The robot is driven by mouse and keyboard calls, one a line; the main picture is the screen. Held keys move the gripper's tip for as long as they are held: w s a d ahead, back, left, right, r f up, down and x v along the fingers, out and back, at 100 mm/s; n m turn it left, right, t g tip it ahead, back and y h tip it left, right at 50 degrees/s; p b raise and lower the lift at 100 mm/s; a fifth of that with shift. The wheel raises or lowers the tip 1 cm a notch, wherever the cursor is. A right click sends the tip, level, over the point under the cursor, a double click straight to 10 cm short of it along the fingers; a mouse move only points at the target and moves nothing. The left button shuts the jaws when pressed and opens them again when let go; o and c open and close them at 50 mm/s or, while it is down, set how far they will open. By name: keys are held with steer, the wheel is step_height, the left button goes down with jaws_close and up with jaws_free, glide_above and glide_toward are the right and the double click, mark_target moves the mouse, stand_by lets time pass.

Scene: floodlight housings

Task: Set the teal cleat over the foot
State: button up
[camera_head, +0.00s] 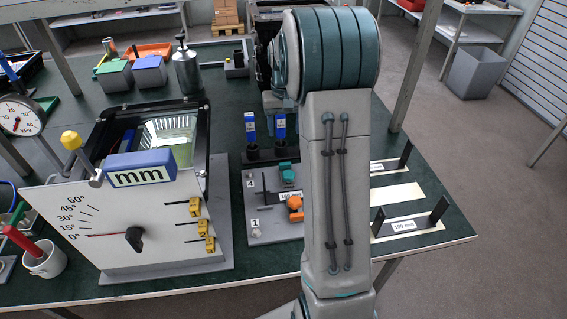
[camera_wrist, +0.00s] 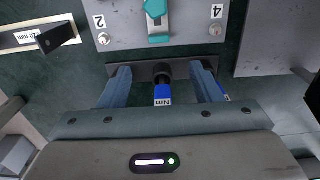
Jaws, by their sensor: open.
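In the wrist view the teal cleat (camera_wrist: 158,22) is at the top, between corner numbers 2 and 4, beyond my fingertips. My gripper (camera_wrist: 163,75) is open, its two fingers apart. A blue-and-black tool marked Nm (camera_wrist: 162,94) shows between the fingers; I cannot tell if they touch it. I cannot make out which part is the foot.
Two blue-topped tools (camera_head: 250,128) stand upright in a black rack behind the plate. A tilted white dial panel (camera_head: 130,225) and a black glass-fronted housing (camera_head: 205,130) stand left. Labelled gauges (camera_head: 405,224) lie right.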

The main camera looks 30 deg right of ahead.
mark_target(285, 164)
step_height(285, 164, down, 14)
steer(key=shift+w+d+f, duration=0.15)
stand_by(0.4)
